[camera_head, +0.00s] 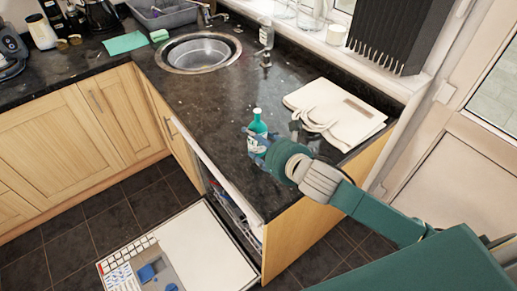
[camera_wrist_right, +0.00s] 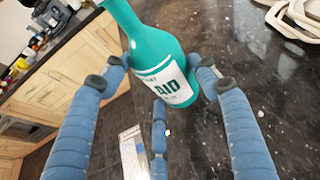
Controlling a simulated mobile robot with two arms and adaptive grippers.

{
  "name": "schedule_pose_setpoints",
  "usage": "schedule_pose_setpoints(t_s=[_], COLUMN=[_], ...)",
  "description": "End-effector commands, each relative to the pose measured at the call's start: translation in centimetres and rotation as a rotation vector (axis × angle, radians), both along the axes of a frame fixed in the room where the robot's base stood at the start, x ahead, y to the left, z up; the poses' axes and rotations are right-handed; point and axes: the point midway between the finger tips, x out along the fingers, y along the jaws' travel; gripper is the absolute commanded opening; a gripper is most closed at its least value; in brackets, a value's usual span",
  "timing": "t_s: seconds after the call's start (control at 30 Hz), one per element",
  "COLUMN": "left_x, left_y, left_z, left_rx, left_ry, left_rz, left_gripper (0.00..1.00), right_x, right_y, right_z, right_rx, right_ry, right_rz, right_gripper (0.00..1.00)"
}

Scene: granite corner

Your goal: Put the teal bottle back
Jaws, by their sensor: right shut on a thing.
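The bottle looks tilted there, but that view is itself tilted. I cannot tell whether its base touches the counter. My left gripper is in neither view.
The dark granite counter (camera_head: 215,100) has a round sink (camera_head: 200,52) and a tap (camera_head: 266,40). Below, the dishwasher door (camera_head: 190,250) is open. Counter between sink and bottle is clear.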

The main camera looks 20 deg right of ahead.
Motion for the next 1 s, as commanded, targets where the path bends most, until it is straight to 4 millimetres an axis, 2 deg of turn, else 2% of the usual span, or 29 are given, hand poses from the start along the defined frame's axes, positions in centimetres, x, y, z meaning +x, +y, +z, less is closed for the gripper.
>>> schedule_pose_setpoints(t_s=[0.1, 0.2, 0.6, 0.63, 0.7, 0.73, 1.0], left_x=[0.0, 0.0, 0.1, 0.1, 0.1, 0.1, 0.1], left_y=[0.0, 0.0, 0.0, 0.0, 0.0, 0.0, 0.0], left_z=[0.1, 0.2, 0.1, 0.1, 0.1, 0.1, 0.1], left_rx=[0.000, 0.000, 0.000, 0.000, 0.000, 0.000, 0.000], left_ry=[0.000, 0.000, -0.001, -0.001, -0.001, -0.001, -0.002], left_rz=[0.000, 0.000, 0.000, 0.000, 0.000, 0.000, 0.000], left_gripper=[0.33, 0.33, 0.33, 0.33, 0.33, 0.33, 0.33], right_x=[-0.1, 0.0, 0.0, -0.1, -0.1, -0.1, -0.1], right_y=[0.0, 0.0, 0.0, 0.0, 0.0, 0.0, 0.0], right_z=[-2.1, -3.1, -3.7, -3.9, -3.8, -3.8, -3.7], right_rx=[0.003, 0.002, 0.000, -0.001, -0.001, 0.000, 0.000], right_ry=[0.006, 0.003, 0.001, 0.003, 0.003, 0.003, 0.003], right_rz=[-0.002, -0.001, 0.000, -0.001, -0.001, 0.000, 0.000], right_gripper=[0.23, 0.23, 0.23, 0.61, 0.75, 0.78, 0.78])
